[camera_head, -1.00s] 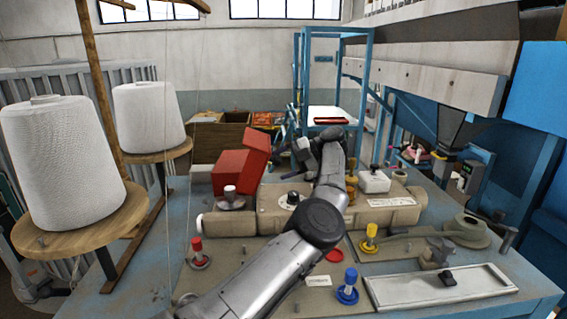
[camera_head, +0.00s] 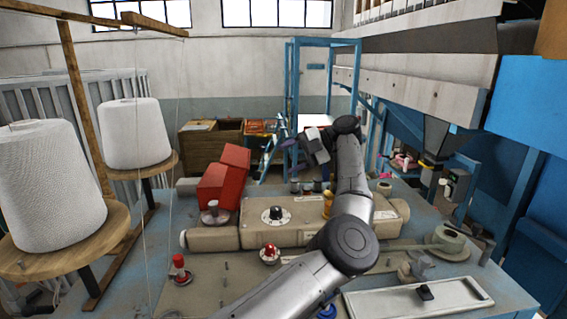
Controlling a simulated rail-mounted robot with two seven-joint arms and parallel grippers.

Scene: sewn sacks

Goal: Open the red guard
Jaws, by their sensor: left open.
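The red guard (camera_head: 219,188) stands at the left end of the beige machine body on the blue table. It shows as a lower red box with a second red part (camera_head: 236,157) tilted up at its upper right. My left arm reaches up from the bottom middle and bends at the top. My left gripper (camera_head: 279,153) is open, raised to the right of the guard and apart from it in the picture. Its fingers are small and partly lost against the background. My right gripper is not in view.
A dark knob on a white dial (camera_head: 273,215) sits on the beige body, with a metal knob (camera_head: 214,213) beside the guard. A red button (camera_head: 270,253) and a red-topped peg (camera_head: 180,268) are nearer. White thread cones (camera_head: 48,190) stand at left.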

